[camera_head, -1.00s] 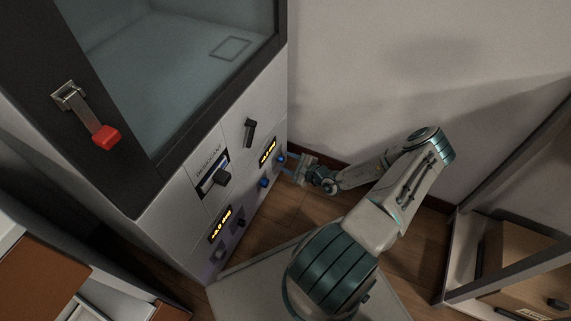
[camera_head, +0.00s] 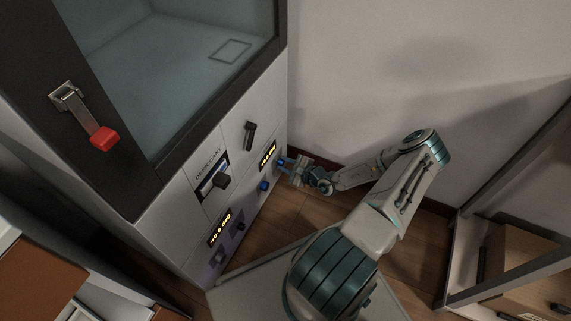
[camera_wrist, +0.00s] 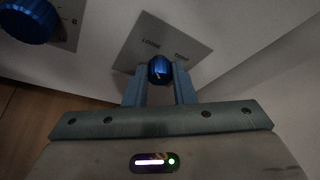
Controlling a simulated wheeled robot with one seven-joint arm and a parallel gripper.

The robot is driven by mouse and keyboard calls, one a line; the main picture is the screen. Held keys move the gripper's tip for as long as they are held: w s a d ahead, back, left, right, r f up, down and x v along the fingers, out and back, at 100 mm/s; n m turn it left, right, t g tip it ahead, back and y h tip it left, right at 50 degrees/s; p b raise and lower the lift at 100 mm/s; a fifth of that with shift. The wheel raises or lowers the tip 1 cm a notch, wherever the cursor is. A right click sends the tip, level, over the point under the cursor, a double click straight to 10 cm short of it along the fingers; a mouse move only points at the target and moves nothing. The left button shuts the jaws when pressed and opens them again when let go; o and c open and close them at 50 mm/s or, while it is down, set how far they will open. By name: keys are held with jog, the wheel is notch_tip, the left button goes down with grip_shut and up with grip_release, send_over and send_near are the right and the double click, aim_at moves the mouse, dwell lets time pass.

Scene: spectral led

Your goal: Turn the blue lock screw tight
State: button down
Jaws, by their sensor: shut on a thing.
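The blue lock screw (camera_wrist: 160,69) sits on a grey label plate (camera_wrist: 143,42) marked with words at its left and right, one of which looks like "LOOSE". My gripper (camera_wrist: 160,88) is shut on the screw, with one finger on each side of it. In the head view my gripper (camera_head: 287,166) reaches the right end of the cabinet's lower front, where the blue screw (camera_head: 281,163) shows only as a small spot by the fingers.
A larger blue knob (camera_wrist: 28,18) is left of the screw; it also shows in the head view (camera_head: 263,186). Above it is a lit yellow display (camera_head: 268,156). A black handle (camera_head: 249,135) and a desiccant drawer (camera_head: 213,184) are nearby. A wall stands close on the right.

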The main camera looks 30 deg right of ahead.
jog(key=m+g+y+b, duration=0.1)
jog(key=m+y, duration=0.1)
jog(key=m, duration=0.2)
jog(key=m+g+y+b, duration=0.2)
jog(key=m+y, duration=0.1)
jog(key=m, duration=0.2)
jog(key=m+g+y+b, duration=0.1)
jog(key=m+y, duration=0.1)
jog(key=m, duration=0.2)
jog(key=shift+w+d+f+m+g+y, duration=0.15)
jog(key=shift+w+d+m+g+y, duration=0.15)
jog(key=shift+d+g, duration=0.1)
dwell(0.5)
dwell(0.5)
jog(key=c, duration=1.2)
grip_release()
